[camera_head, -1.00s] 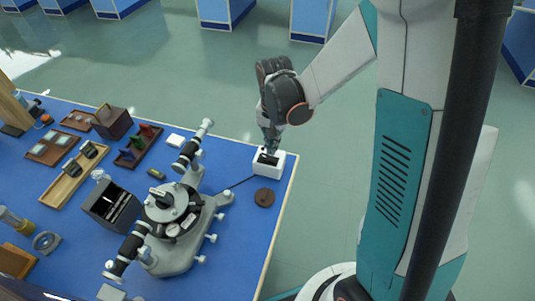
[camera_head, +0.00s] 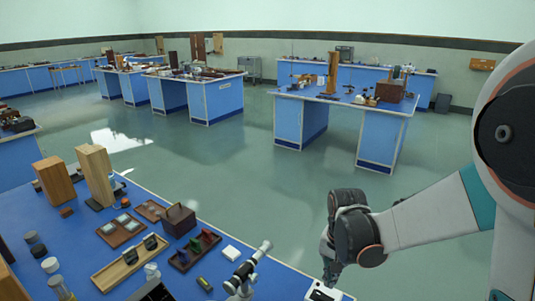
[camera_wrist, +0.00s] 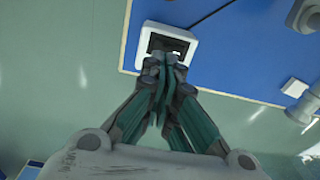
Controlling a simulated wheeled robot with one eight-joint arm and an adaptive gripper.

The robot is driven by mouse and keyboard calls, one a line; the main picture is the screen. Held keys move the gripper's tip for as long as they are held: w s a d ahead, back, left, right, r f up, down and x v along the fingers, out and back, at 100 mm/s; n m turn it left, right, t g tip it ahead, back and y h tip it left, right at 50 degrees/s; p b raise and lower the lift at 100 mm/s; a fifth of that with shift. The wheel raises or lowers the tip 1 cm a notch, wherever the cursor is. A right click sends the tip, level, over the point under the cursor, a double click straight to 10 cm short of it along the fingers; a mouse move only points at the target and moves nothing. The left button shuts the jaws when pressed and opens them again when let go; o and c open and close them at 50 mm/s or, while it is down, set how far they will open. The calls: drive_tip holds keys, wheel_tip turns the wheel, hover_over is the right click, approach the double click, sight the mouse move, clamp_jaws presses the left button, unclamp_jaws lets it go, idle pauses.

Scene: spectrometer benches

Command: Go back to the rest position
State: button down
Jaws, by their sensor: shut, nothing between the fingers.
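My gripper (camera_head: 329,274) is shut and empty, with its fingers pointing down at the right corner of the near blue bench. In the wrist view my gripper (camera_wrist: 163,62) has its fingertips together, right at a small white box (camera_wrist: 165,25) with a dark recessed top. I cannot tell whether the fingertips touch it. The same white box (camera_head: 318,293) is cut by the bottom edge of the head view.
The near bench (camera_head: 75,230) holds wooden blocks (camera_head: 96,172), trays (camera_head: 128,262) and a spectrometer telescope (camera_head: 252,262), partly cut off. A dark cable (camera_wrist: 212,14) runs from the box. Beyond is open floor (camera_head: 240,175), then another blue bench (camera_head: 345,108).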

drive_tip(key=s+r+n+t+b, duration=0.2)
drive_tip(key=s+r+n+t, duration=0.4)
drive_tip(key=s+r, duration=0.8)
drive_tip(key=shift+s+r+n+t, duration=0.25)
drive_tip(key=shift+s+n+t, duration=0.15)
drive_tip(key=shift+t, duration=0.1)
idle(0.4)
